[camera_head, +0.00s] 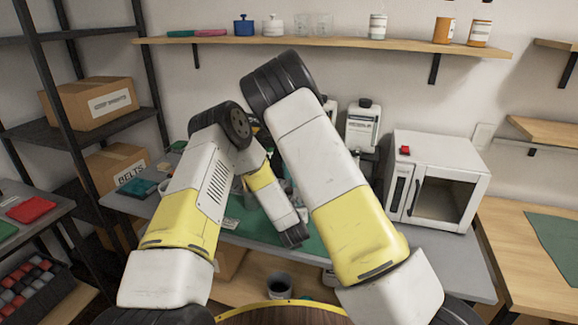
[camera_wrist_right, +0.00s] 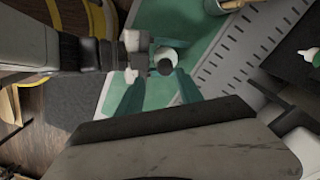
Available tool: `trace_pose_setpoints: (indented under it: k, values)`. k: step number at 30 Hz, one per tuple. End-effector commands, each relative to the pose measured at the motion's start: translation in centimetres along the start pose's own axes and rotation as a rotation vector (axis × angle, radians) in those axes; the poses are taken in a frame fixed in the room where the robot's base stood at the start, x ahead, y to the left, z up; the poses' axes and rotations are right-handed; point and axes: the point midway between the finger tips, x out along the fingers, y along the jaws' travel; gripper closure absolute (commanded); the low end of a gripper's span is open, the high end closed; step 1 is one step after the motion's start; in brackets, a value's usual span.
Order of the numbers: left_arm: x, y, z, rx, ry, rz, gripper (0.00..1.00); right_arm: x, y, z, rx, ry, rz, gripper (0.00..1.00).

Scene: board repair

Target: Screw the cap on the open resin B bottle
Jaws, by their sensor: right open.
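In the right wrist view my right gripper (camera_wrist_right: 157,92) is open, its two teal fingers spread wide over the green mat. A small white round thing (camera_wrist_right: 166,57) lies between and beyond the fingertips, apart from them; I cannot tell whether it is the cap or the bottle seen from above. My left arm's end (camera_wrist_right: 105,55) comes in from the left, close to the right gripper; its jaw state is unclear. In the head view both arms hide most of the work area, and I cannot make out the open resin B bottle there.
A wall shelf (camera_head: 400,47) holds small jars. A rack with boxes (camera_head: 95,102) is at left. The arms are close together.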

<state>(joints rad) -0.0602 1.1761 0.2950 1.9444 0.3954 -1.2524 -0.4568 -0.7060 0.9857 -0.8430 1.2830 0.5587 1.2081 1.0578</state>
Motion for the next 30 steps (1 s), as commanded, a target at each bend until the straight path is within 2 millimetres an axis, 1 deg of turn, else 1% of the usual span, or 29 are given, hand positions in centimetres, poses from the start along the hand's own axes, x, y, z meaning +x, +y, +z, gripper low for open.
trace_pose_setpoints:
  k: [3,20,30]
  values:
    - [0.0,0.1,0.0,0.000,-0.001,0.002,1.00,-0.1,0.0,0.0,-0.271,-0.002,0.000,0.57]
    - [0.0,0.1,0.0,0.000,-0.001,0.002,1.00,-1.1,0.0,0.1,-1.601,0.007,-0.005,0.57]
    - [0.0,0.1,0.0,0.000,-0.001,0.001,1.00,-2.2,-0.3,0.2,-2.411,0.034,-0.002,0.57]
